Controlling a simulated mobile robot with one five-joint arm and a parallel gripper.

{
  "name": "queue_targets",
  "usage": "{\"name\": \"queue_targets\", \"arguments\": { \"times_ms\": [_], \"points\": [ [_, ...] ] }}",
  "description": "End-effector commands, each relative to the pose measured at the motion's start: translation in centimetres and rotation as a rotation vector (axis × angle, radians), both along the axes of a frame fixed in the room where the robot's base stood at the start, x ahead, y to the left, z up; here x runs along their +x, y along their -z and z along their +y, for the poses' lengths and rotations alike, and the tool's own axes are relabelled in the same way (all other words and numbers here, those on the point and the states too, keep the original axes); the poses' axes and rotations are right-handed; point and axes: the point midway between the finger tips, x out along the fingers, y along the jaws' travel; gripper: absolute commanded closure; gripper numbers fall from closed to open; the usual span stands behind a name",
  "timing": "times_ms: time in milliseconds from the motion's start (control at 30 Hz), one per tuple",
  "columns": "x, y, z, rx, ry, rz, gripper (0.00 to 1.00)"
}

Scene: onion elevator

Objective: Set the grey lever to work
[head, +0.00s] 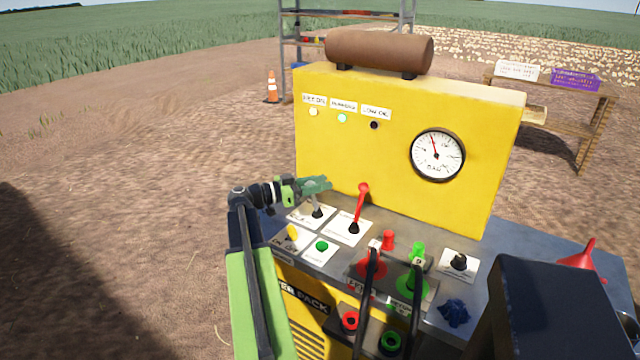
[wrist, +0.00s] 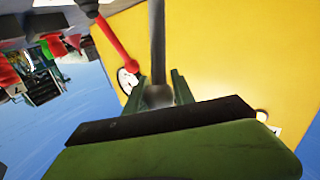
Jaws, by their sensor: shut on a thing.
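The grey lever (head: 315,201) stands on a white plate at the left of the yellow power pack's (head: 370,115) control deck. My gripper (head: 322,184) is at the lever's upper end, with its green jaws shut on it. In the wrist view the grey lever (wrist: 158,50) runs up from between the two green fingers of my gripper (wrist: 158,95). The lever's base shows in the head view; its top is partly hidden by the jaws. A red lever (head: 360,208) stands just right of it, apart from my gripper, and also shows in the wrist view (wrist: 116,45).
A yellow knob (head: 292,232) and a green button (head: 321,246) sit in front of the levers. Red and green couplings with black hoses (head: 414,300) stand to the right. A round gauge (head: 437,155) and indicator lamps (head: 342,118) are on the yellow panel. A red funnel (head: 580,258) lies far right.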

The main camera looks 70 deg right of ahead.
Motion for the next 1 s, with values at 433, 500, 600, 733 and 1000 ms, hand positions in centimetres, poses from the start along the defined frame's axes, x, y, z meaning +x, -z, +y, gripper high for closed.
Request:
{"name": "queue_targets", "arguments": {
  "times_ms": [433,500,600,733,1000],
  "points": [
    [-0.4,-0.7,-1.6,0.116,0.003,-0.033,1.0],
    [-0.6,-0.8,-2.2,0.163,0.004,-0.046,1.0],
    [-0.8,-0.7,-3.2,0.237,0.004,-0.065,1.0],
    [-1.1,-0.3,-4.4,0.333,0.004,-0.091,1.0],
    [-1.7,1.0,-6.4,0.477,0.003,-0.128,1.0]
  ]
}}
